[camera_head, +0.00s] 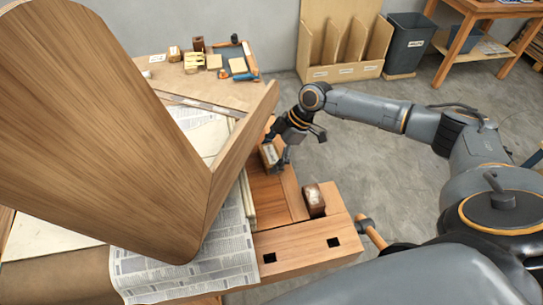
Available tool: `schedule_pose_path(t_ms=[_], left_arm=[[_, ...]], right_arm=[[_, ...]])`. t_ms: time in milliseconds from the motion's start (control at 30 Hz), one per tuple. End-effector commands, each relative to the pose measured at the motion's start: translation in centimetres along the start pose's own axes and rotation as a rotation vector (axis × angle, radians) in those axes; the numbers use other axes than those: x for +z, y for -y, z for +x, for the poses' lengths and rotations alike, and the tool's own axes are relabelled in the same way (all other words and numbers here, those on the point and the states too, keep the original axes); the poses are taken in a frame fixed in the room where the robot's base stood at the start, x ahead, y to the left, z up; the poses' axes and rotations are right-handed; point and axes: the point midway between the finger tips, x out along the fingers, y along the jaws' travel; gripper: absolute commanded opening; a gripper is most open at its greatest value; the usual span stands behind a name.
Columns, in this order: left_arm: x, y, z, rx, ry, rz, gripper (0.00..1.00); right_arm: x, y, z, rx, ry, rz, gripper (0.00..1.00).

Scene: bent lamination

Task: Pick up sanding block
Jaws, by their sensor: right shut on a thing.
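A small brown block with a pale face, apparently the sanding block (268,154), is at the bench's right side, beside the big bent wooden piece. My right gripper (277,154) reaches down over it from the back right and is shut on it. The fingers partly hide the block, and I cannot tell whether it is still touching the bench. My left gripper is not in view.
A large bent wooden lamination (110,130) fills the left and hides much of the bench. Another dark brown block (314,201) stands on the bench (305,247) nearer the front. Newspaper (185,270) lies under the lamination. Small blocks and tools (213,62) lie at the back.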

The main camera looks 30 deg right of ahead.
Motion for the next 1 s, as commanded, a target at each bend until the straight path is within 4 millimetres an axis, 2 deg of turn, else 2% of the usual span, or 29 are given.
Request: schedule_pose_path(t_ms=[167, 467, 600, 800, 1000], left_arm=[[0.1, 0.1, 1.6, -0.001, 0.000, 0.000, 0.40], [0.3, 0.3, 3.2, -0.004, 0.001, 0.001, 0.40], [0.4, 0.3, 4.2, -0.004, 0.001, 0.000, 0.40], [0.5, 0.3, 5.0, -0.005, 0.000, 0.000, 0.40], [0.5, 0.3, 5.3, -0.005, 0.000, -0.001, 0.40]], right_arm=[[-1.1, -0.1, -1.9, 0.005, -0.002, -0.005, 0.54], [-0.8, 4.0, -9.4, 0.005, 0.004, -0.003, 0.54], [0.8, 6.6, -11.8, 0.003, 0.007, 0.001, 0.54], [1.8, 8.9, -14.2, 0.003, 0.005, 0.000, 0.54], [2.2, 9.9, -15.3, 0.002, 0.001, -0.001, 0.54]])
